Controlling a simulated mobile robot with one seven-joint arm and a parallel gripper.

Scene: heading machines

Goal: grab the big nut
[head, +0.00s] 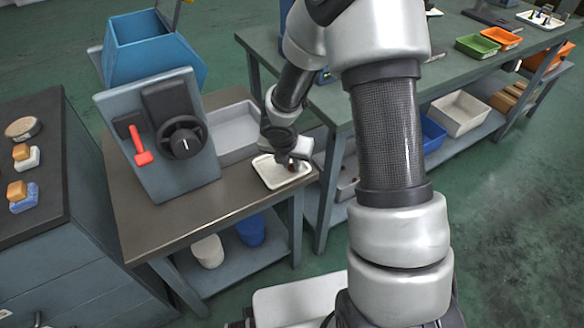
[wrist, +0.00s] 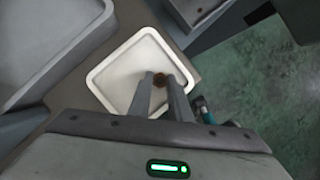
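The big nut, a dark brown piece (wrist: 160,79), is between the tips of my gripper (wrist: 160,84) in the wrist view. The two fingers stand a nut's width apart and appear shut on it, one on each side. A white square tray (wrist: 118,62) with a raised rim is right below. In the head view my gripper (head: 291,164) points down over the same tray (head: 270,180) on the metal bench. There the nut is mostly hidden by my gripper. I cannot tell whether the nut touches the tray floor.
A grey machine panel with a red lever (head: 139,145) and a black handwheel (head: 182,138) stands left of the tray. A grey bin (head: 237,135) lies behind it. A green worktable (head: 345,88) stands close on the right. The bench front (head: 215,205) is clear.

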